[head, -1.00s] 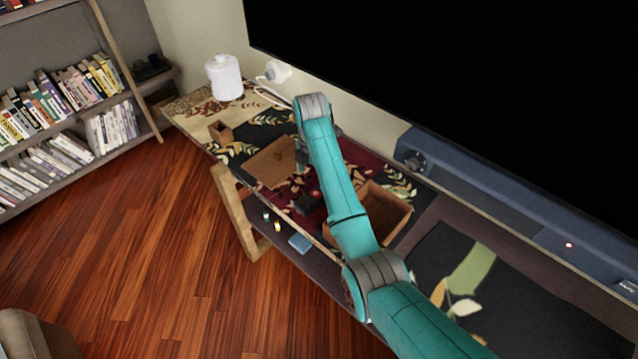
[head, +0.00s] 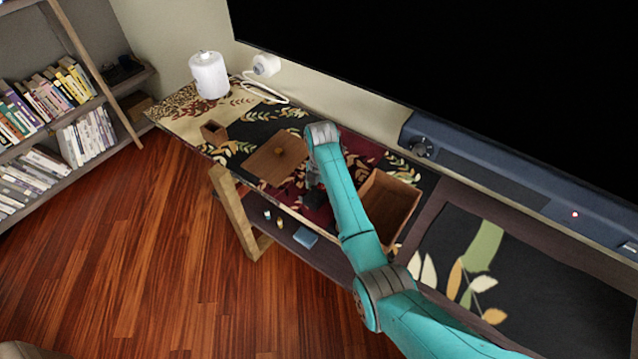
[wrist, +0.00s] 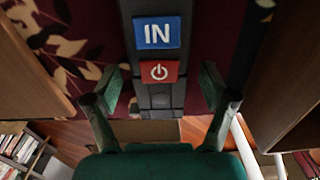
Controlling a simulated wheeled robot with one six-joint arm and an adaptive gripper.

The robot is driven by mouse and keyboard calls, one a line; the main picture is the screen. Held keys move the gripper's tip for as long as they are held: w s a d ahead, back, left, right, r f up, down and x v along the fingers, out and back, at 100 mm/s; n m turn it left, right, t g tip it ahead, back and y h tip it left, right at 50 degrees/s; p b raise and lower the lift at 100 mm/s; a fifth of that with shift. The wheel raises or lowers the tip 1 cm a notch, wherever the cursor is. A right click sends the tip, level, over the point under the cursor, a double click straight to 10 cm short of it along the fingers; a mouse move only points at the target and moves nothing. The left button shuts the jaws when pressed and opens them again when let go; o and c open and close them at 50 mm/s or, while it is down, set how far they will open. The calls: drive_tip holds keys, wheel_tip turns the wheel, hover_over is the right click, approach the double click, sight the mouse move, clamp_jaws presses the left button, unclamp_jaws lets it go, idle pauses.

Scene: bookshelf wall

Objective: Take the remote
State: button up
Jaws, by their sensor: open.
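In the wrist view the remote (wrist: 160,65) is black, with a blue "IN" button and a red power button. It lies lengthwise between the two fingers of my gripper (wrist: 160,92). The fingers are open, one on each side, with gaps between them and the remote. In the head view my gripper (head: 316,182) points down over the dark red patterned cloth on the cabinet top. My arm covers part of that spot there, and I cannot clearly tell the remote from the gripper's dark parts.
An open wooden box (head: 397,196) stands just right of my arm. A small wooden box (head: 213,132) and a white canister (head: 209,76) are farther left. The television (head: 450,70) and soundbar (head: 490,180) border the back.

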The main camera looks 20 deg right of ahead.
drive_tip(key=c, duration=1.4)
